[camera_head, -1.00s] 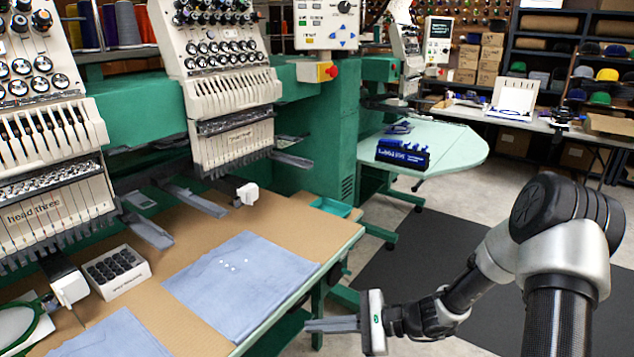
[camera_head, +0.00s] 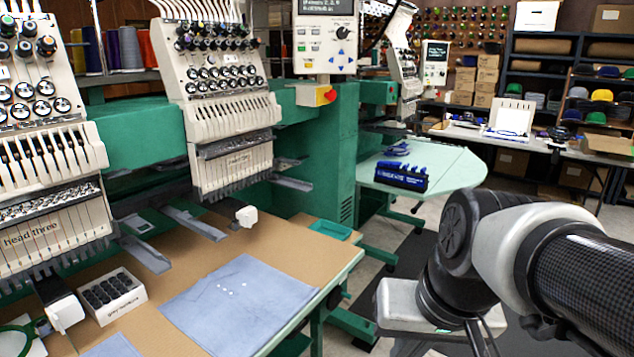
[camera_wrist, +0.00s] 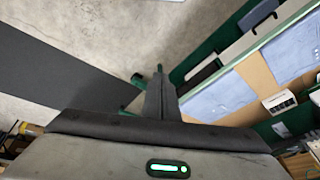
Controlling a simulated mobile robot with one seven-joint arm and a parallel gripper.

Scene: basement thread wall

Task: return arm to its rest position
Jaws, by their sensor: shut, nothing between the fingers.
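My gripper (camera_wrist: 159,98) shows in the wrist view. Its dark fingers are together with nothing between them, above the bare concrete floor and beside the green-edged machine table. In the head view my arm is folded at the lower right, clear of the table's right edge. The arm's bulk and the frame edge hide much of the hand there, and the fingertips are hard to make out. My gripper touches nothing that I can see.
The table (camera_head: 345,258) at left bears blue cloth (camera_head: 238,303) and a box of bobbins (camera_head: 112,295) below embroidery heads (camera_head: 232,165). A dark mat (camera_wrist: 50,70) and open floor lie beside the machine.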

